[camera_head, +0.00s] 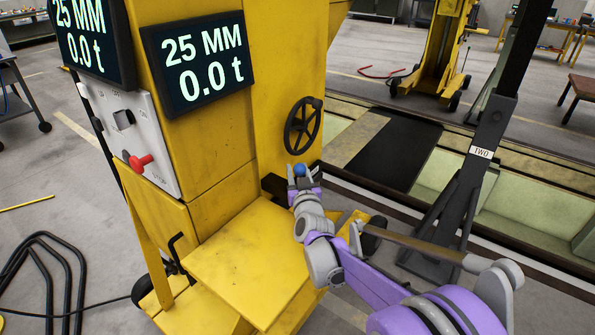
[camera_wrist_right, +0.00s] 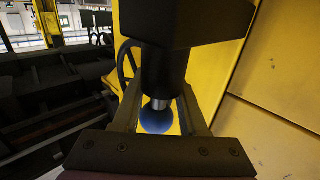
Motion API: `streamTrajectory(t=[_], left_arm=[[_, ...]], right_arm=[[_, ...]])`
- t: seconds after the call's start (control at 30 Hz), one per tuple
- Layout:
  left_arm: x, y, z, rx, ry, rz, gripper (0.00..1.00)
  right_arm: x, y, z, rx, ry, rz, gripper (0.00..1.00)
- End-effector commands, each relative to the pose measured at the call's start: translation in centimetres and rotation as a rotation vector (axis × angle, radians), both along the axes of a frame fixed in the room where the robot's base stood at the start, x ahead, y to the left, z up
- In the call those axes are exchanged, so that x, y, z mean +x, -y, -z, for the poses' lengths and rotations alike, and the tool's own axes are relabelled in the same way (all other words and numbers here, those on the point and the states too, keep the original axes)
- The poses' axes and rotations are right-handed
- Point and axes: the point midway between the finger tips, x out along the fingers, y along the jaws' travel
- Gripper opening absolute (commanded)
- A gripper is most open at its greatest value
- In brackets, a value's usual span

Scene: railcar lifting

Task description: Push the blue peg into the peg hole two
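The blue peg (camera_head: 299,170) shows as a round blue head at the front of the yellow lifting jack (camera_head: 225,245). In the right wrist view the blue head (camera_wrist_right: 157,118) sits on a short metal shaft below a black cylindrical part (camera_wrist_right: 165,70). How deep the shaft sits is hidden. My right gripper (camera_head: 301,176) is at the peg. Its two fingers (camera_wrist_right: 160,108) stand apart on either side of the blue head, with gaps visible beside it. I cannot make out peg hole two itself. My left gripper is out of view.
A handwheel (camera_head: 303,126) is on the jack just above my right gripper. A black stand labelled TWO (camera_head: 480,152) rises at the right. A display (camera_head: 198,62) reads 25 MM and 0.0 t.

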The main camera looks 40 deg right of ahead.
Motion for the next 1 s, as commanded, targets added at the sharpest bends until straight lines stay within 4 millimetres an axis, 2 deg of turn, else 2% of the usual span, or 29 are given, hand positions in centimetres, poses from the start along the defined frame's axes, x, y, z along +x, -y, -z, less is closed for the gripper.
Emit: streamTrajectory(t=[0.33, 0.43, 0.57, 0.8, 1.0], left_arm=[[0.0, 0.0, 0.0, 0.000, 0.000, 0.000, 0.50], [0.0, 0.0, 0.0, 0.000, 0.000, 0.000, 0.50], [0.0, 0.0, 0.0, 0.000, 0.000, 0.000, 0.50], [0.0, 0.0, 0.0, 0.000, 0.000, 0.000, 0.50], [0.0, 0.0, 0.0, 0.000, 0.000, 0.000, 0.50]], right_arm=[[-0.1, -0.1, 0.0, 0.000, 0.000, 0.000, 0.54], [-0.7, -0.4, 0.0, 0.001, 0.000, 0.000, 0.54], [-2.5, -1.4, 0.0, 0.000, 0.000, -0.001, 0.54], [-6.8, -3.8, -0.1, 0.000, 0.000, -0.001, 0.54], [-9.0, -5.0, -0.1, 0.001, 0.000, 0.000, 0.54]])
